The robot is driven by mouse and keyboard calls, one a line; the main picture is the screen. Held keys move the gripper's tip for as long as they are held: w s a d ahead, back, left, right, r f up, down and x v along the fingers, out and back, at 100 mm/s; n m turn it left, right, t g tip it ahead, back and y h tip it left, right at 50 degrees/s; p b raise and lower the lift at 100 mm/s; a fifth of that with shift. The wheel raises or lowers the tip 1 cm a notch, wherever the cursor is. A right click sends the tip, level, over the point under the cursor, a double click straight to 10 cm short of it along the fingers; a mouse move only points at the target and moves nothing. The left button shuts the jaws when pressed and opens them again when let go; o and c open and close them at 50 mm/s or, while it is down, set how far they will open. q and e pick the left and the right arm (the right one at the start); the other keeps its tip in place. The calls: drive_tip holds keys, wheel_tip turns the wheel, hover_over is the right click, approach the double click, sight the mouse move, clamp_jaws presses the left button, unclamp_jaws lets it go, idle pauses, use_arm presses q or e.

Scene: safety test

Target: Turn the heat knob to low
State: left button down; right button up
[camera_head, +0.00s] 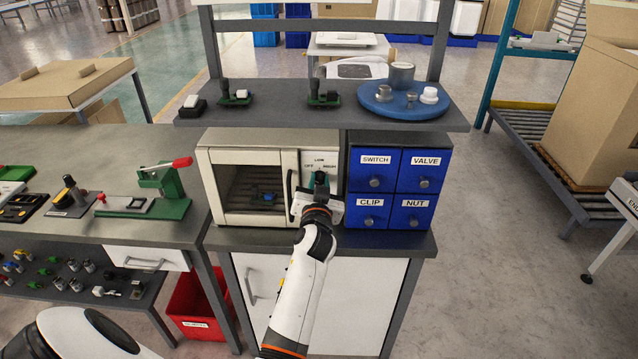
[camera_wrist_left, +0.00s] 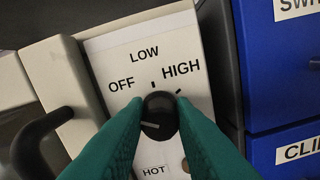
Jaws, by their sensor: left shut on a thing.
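The oven (camera_head: 250,141) is a cream box with a glass door, standing on the grey bench. Its control panel (camera_head: 318,160) on the right reads OFF, LOW and HIGH. In the left wrist view the black heat knob (camera_wrist_left: 159,112) sits below these labels, with HOT printed lower down. A white mark shows on the knob's left side, not at the LOW tick. My left gripper (camera_head: 319,183) is shut on the knob, its green fingers on either side. In the head view the gripper hides the knob. My right gripper is not in view.
The oven door handle (camera_wrist_left: 40,132) is close to the left of the fingers. Blue drawers (camera_head: 390,190) stand just right of the oven. A shelf (camera_head: 290,105) overhangs it, bearing a blue round tray (camera_head: 405,108). A side bench (camera_head: 110,215) holds tools.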

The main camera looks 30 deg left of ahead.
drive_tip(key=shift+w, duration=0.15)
use_arm(q)
drive_tip(key=shift+m, duration=1.5)
drive_tip(key=m, duration=0.3)
drive_tip(key=shift+m, duration=0.3)
drive_tip(key=m+p, duration=0.1)
drive_tip(key=m, duration=0.2)
drive_tip(key=shift+m, duration=1)
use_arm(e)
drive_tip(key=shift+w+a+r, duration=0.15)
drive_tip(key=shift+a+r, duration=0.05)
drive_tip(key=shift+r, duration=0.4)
